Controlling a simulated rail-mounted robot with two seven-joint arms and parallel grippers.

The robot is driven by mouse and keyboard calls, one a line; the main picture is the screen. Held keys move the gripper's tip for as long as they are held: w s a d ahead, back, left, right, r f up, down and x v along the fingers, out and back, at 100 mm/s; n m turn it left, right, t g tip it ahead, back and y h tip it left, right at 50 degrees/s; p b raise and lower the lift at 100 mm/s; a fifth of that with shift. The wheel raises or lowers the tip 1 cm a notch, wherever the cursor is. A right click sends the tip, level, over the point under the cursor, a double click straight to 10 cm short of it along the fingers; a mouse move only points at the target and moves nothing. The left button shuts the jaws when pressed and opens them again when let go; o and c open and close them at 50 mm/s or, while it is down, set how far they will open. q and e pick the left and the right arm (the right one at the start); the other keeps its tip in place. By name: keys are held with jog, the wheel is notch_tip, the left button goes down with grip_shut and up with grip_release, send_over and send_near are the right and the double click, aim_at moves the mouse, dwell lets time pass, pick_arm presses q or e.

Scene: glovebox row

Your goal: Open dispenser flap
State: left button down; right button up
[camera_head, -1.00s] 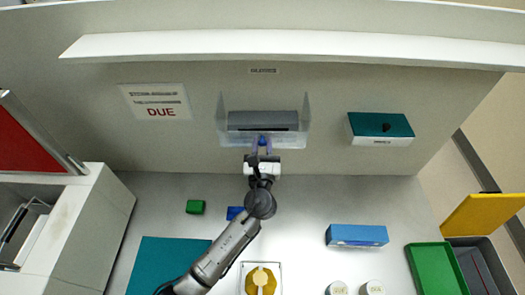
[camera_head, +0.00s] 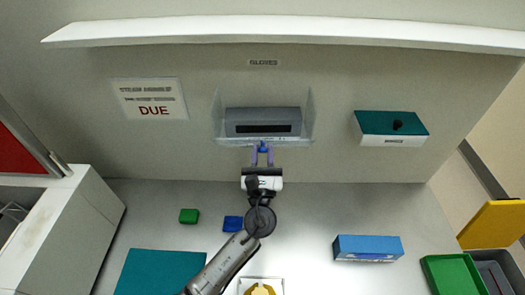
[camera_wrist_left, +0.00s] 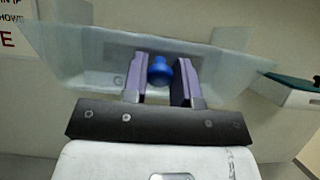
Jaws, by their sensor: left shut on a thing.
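The glove dispenser (camera_head: 240,115) is a grey box with a dark slot, on the back wall under a "GLOVES" label (camera_head: 263,63). Its clear flap (camera_head: 299,140) is in front of it, and the flap's pale panel fills the upper part of the left wrist view (camera_wrist_left: 95,68). A blue knob (camera_wrist_left: 160,70) sits on the flap's lower edge. My left gripper (camera_head: 262,152) is at that edge, with its purple fingers on either side of the knob, shut on it. How far the flap is tilted is hard to tell. My right gripper is in neither view.
A teal-lidded box (camera_head: 391,128) is on the wall to the right. A white shelf (camera_head: 290,30) runs above. On the bench are a green block (camera_head: 189,216), a blue block (camera_head: 232,223), a blue box (camera_head: 367,248) and a teal mat (camera_head: 150,275). A white cabinet (camera_head: 60,225) stands left.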

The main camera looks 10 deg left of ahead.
pick_arm(q)
jog(key=shift+f, duration=0.4)
jog(key=c, duration=1.4)
grip_release()
jog(key=o, duration=0.3)
jog(key=shift+s, duration=0.15)
jog(key=shift+o, duration=0.8)
jog(key=shift+r, duration=0.2)
jog(key=b+v, duration=0.1)
jog(key=v, duration=1.2)
jog(key=shift+s+f, duration=0.2)
jog(key=shift+s, duration=0.05)
